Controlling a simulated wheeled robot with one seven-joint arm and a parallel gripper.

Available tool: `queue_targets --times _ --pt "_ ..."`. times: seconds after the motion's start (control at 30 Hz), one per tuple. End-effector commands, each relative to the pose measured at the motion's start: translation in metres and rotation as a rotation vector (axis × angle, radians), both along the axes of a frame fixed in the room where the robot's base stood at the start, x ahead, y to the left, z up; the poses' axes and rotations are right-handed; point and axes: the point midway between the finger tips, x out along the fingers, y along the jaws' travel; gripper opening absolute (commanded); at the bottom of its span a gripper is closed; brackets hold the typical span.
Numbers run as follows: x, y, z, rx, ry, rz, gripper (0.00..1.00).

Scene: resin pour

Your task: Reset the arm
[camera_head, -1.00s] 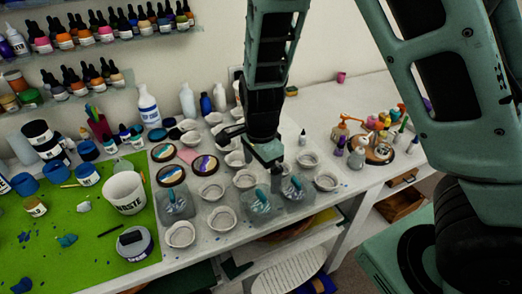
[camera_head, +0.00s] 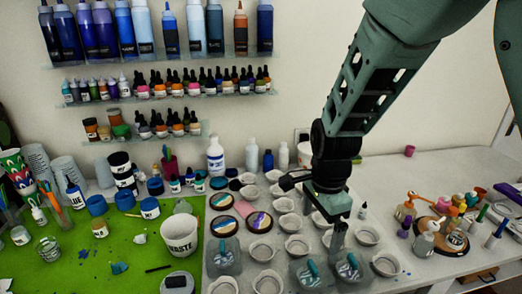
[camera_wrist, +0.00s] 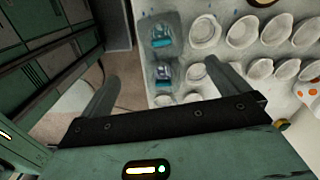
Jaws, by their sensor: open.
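My gripper (camera_head: 337,238) hangs from my arm over the right part of the white table, above the rows of small white cups. In the wrist view my gripper (camera_wrist: 160,85) shows its two fingers spread wide apart with nothing between them. Below it in that view are grey trays with teal-handled pieces (camera_wrist: 162,72) and several white cups (camera_wrist: 205,32). In the head view, the trays with teal pieces (camera_head: 348,270) lie just below and beside the fingertips. Whether the fingertips touch anything cannot be told.
A green mat (camera_head: 120,262) with a waste cup (camera_head: 180,236) and blue-lidded jars lies at left. Round coloured coasters (camera_head: 258,222) lie mid-table. A round wooden stand (camera_head: 440,238) with small bottles is at right. Shelves of bottles (camera_head: 170,92) line the wall.

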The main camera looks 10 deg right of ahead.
Motion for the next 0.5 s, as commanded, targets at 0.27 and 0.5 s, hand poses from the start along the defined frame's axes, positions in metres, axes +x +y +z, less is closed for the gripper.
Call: queue_targets --times 0.27,0.5 --pt "-0.077 0.048 0.007 0.132 0.018 0.722 1.00" --pt "-0.160 0.066 0.020 0.122 -0.052 1.608 1.00"
